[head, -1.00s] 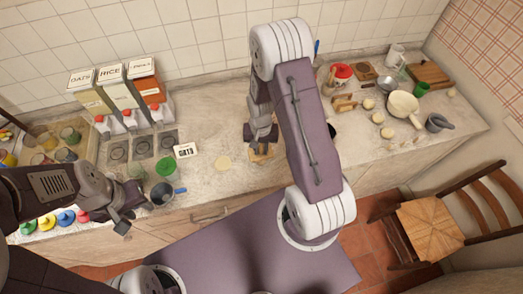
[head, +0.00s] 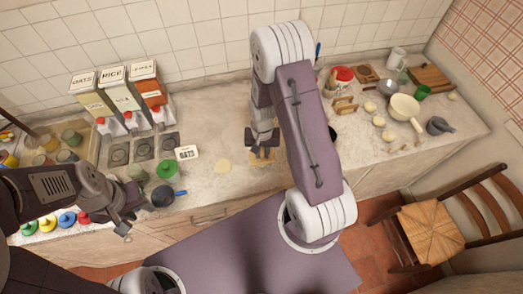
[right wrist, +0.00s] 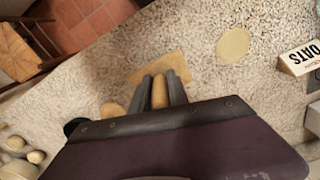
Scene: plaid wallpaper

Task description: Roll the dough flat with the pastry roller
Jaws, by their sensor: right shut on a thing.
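My right gripper (right wrist: 159,90) is shut on the tan handle of the pastry roller (right wrist: 159,93). A wider tan piece (right wrist: 170,65) shows just beyond the fingertips, low over the counter; I cannot tell how much of it is roller and how much dough. In the head view this gripper (head: 263,149) points down at the counter. A flat pale dough round (head: 223,166) lies apart to its left; it also shows in the right wrist view (right wrist: 233,43). Another tan round (right wrist: 112,110) is partly hidden by my gripper. My left gripper (head: 128,224) hangs near the counter's front edge, its jaw opening unclear.
An OATS card (head: 187,153) stands left of the dough round. A dark pan (head: 163,195) and a green-lidded jar (head: 165,168) are near my left gripper. Bowls and small round items crowd the right counter, with a cream pan (head: 404,107). A chair (head: 432,235) stands at right.

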